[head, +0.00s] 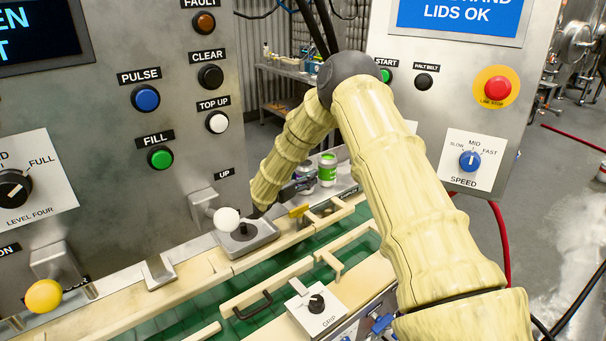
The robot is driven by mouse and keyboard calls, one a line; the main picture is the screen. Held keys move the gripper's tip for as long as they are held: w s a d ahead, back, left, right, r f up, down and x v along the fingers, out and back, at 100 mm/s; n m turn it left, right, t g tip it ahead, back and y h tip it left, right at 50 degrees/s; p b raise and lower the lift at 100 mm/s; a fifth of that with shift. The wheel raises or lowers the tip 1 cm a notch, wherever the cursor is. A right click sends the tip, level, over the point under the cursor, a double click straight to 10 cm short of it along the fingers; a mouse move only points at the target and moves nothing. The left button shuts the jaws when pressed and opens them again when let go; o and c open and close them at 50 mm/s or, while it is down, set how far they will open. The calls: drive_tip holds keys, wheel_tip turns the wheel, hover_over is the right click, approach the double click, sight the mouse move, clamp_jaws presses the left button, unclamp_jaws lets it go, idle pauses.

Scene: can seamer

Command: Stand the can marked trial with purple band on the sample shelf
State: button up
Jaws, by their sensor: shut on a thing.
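My gripper (298,186) is a small dark shape past the end of my pale yellow arm, low behind the forearm and pointing right. It is shut on what seems to be a can, mostly hidden behind the forearm and gripper. A can with a green label (327,170) stands upright just right of the gripper, on a metal surface beyond the belt. I cannot make out a purple band or the word trial on any can.
The green conveyor (170,316) with pale guide rails runs in front. A white-knobbed lever (227,218) and a yellow knob (44,296) stick out left of the gripper. Steel control panels (130,120) rise on both sides. A grip box (316,304) sits at the near rail.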

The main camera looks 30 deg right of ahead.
drive_tip(key=shift+s, duration=0.15)
drive_tip(key=shift+f, duration=0.1)
drive_tip(key=o, duration=1.3)
drive_tip(key=shift+c, duration=0.2)
drive_tip(key=shift+r, duration=0.2)
drive_tip(key=b+v, duration=0.6)
drive_tip(key=v, duration=0.6)
